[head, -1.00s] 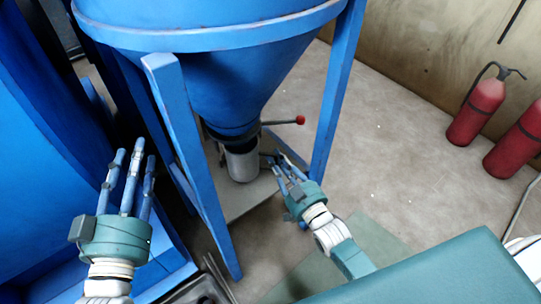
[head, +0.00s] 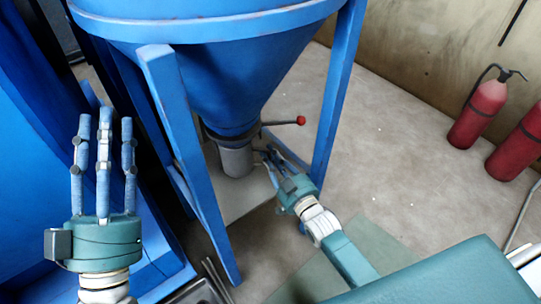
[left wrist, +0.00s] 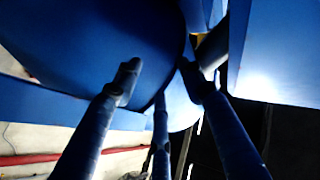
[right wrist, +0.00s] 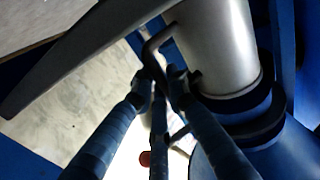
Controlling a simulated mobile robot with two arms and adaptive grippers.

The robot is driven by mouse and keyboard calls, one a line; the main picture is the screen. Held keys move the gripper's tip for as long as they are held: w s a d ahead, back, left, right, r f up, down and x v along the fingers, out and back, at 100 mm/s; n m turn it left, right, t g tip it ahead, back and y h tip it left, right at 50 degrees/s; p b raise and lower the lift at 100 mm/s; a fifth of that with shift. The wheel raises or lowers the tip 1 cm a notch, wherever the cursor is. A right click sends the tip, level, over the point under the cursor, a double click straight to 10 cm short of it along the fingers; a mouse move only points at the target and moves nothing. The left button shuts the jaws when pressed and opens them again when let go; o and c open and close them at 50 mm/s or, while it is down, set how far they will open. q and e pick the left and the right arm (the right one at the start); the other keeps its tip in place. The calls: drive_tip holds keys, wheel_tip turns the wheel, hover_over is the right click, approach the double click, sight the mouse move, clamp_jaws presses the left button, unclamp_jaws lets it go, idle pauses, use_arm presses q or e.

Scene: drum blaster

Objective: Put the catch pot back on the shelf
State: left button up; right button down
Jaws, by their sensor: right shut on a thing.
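The catch pot (head: 237,162) is a grey metal cylinder right under the outlet of the blue hopper (head: 225,85). In the right wrist view the pot (right wrist: 222,45) has its rim close to the dark outlet collar (right wrist: 262,125); I cannot tell whether they touch. My right gripper (head: 268,160) is shut on the pot's bent side handle (right wrist: 152,47), with its fingers (right wrist: 160,82) around it. My left gripper (head: 103,120) is open and empty, left of the hopper's front leg. A flat grey plate (head: 240,200) lies below the pot; I cannot tell whether it is the shelf.
Blue hopper legs (head: 185,150) and (head: 335,105) stand on either side of the pot. A lever with a red knob (head: 300,120) sticks out from the outlet, above my right gripper. Red fire extinguishers (head: 478,115) stand at the right. The floor between is clear.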

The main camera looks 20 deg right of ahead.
use_arm(q)
drive_tip(key=shift+r, duration=0.1)
use_arm(e)
drive_tip(key=c, duration=1.7)
unclamp_jaws()
use_arm(q)
drive_tip(key=shift+s, duration=0.1)
